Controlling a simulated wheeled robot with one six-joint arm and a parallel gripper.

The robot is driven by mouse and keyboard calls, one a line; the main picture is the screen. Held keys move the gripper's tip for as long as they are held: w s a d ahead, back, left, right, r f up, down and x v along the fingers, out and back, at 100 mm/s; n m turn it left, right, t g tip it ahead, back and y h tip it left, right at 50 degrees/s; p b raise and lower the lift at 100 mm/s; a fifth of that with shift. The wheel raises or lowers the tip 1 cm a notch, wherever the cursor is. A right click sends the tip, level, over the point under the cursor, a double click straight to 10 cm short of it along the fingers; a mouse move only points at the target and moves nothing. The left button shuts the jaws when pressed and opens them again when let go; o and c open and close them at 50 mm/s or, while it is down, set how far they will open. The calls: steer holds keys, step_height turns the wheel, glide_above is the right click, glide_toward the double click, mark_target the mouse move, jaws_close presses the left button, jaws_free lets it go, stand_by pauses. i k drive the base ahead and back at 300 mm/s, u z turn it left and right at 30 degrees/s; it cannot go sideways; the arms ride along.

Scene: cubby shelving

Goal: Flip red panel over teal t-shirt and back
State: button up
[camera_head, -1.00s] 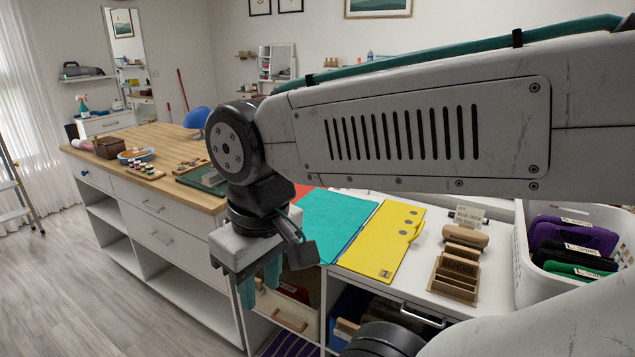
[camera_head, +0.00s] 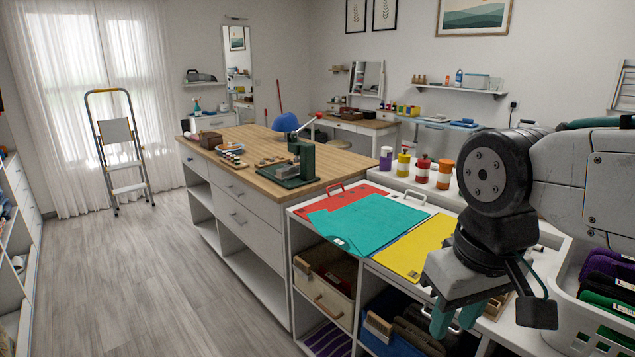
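The red panel (camera_head: 328,200) lies flat on top of the white cubby unit, at the left of the folding board, with a red handle at its back edge. The teal t-shirt (camera_head: 368,224) lies spread and flat, overlapping the red panel and reaching the yellow panel (camera_head: 415,247) at the right. A white handle (camera_head: 414,197) shows behind the shirt; what it belongs to is mostly hidden. My gripper (camera_head: 455,318) hangs in front of the unit at the lower right, pointing down, apart from panel and shirt. Its teal fingers are apart with nothing between them.
Several colored jars (camera_head: 422,168) stand behind the board. A wooden worktop (camera_head: 250,150) with a green press (camera_head: 302,162) adjoins at the left.

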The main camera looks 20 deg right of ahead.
mark_target(332, 204)
steer(key=u, duration=0.8)
steer(key=i, duration=2)
steer(key=z, duration=0.7)
